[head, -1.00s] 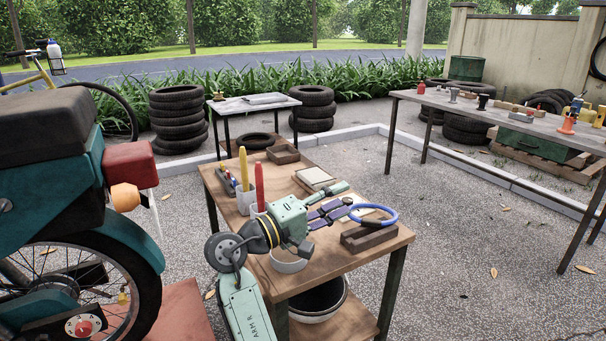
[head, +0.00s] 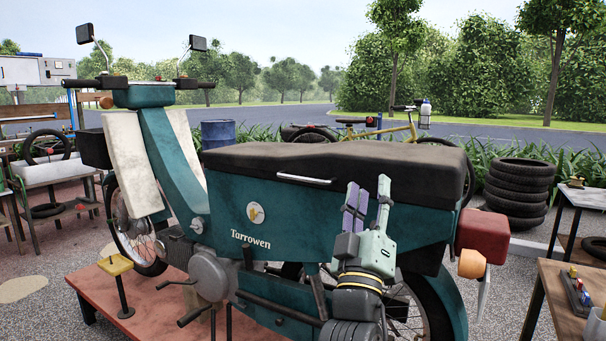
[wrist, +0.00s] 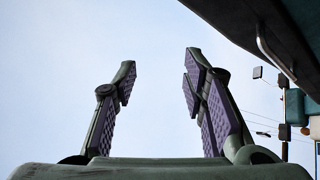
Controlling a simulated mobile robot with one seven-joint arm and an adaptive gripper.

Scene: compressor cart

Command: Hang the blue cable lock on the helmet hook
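My gripper (head: 369,190) points upward in front of the rear side of the teal motorbike (head: 300,222) in the head view. In the wrist view my gripper (wrist: 160,68) has its two purple-padded fingers wide apart, with only sky between them. The blue cable lock is in neither current view. A short chrome bar (head: 303,180) sits on the bike's side just under the black seat, left of my gripper; it also shows at the upper right of the wrist view (wrist: 268,45). I cannot tell whether this bar is the helmet hook.
The bike stands on a red platform (head: 105,300). Its red tail box (head: 481,236) and orange light (head: 472,264) are right of my gripper. A wooden table (head: 562,300) stands at the right edge.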

